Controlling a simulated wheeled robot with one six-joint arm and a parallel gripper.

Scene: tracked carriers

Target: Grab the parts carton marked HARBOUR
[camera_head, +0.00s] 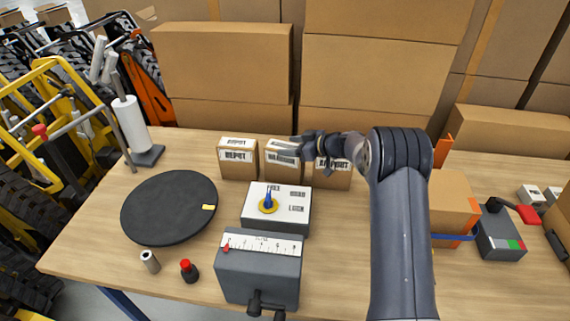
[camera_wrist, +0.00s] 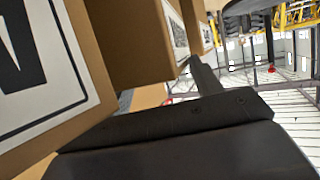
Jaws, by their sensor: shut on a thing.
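Three small brown cartons stand in a row at the back of the table. The left carton (camera_head: 238,172) has a label that reads like DEPOT. The middle carton (camera_head: 285,172) has a white label partly covered by my gripper, so its word cannot be read in full. The right carton (camera_head: 331,180) is partly hidden behind my wrist and its label is only partly legible. My gripper (camera_head: 290,150) is shut on the middle carton. In the wrist view a carton face with a large cropped dark letter (camera_wrist: 35,75) fills the left, beside a dark finger.
In front stand a white-topped box (camera_head: 290,212) with a blue-and-yellow knob, and a grey gauge box (camera_head: 258,279). A black turntable (camera_head: 165,207) lies left, near a paper roll (camera_head: 130,125). Large cartons (camera_head: 222,65) stand behind. An orange-edged carton (camera_head: 452,200) stands right.

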